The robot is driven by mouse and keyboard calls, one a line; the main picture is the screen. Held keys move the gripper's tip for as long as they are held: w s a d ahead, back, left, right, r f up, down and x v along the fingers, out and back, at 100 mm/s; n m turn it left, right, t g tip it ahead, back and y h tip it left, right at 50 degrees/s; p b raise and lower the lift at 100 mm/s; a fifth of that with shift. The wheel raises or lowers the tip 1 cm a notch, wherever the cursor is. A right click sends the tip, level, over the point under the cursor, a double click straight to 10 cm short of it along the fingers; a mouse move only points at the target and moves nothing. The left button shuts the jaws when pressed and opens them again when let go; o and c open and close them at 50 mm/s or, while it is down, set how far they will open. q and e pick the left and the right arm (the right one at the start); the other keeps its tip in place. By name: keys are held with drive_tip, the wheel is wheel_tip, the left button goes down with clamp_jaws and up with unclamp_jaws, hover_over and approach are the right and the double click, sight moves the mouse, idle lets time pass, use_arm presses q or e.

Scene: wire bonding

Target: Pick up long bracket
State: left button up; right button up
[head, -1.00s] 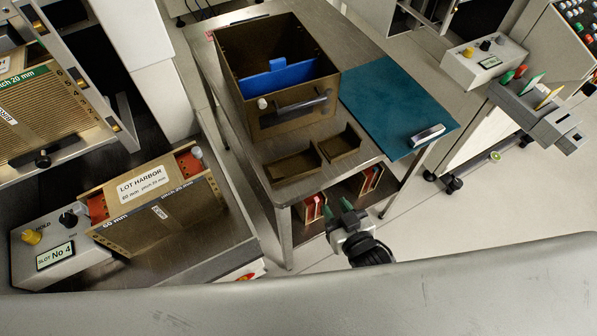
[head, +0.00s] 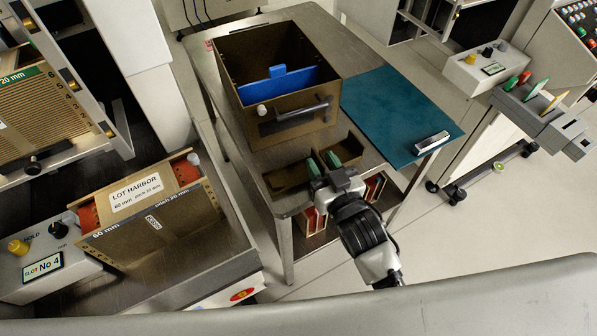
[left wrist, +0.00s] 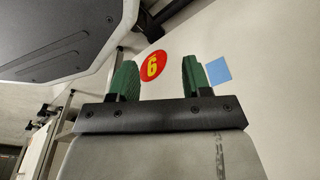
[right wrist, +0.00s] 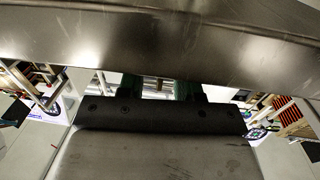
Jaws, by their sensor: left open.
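No part can be told for certain as the long bracket. A small silver bar (head: 432,142) lies on the teal mat at the right of the metal table. My right gripper (head: 323,163) has its two green fingertips apart, with nothing seen between them, in front of the brown open bins in the head view. In the right wrist view a metal surface hides the ends of its fingers (right wrist: 165,90). My left gripper (left wrist: 158,80) is open and empty, facing a pale panel with a red disc marked 6; it is out of the head view.
The metal table (head: 375,165) carries a tall brown box (head: 290,133) with a blue divider, the teal mat (head: 385,105) and small brown bins (head: 285,180). Red-and-white pieces (head: 312,222) stand under it. A LOT HARBOR magazine (head: 150,225) is at left.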

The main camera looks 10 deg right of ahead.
drive_tip(key=shift+x, duration=1.25)
drive_tip(key=shift+w, duration=0.15)
clamp_jaws()
use_arm(q)
drive_tip(key=shift+w+r, duration=0.3)
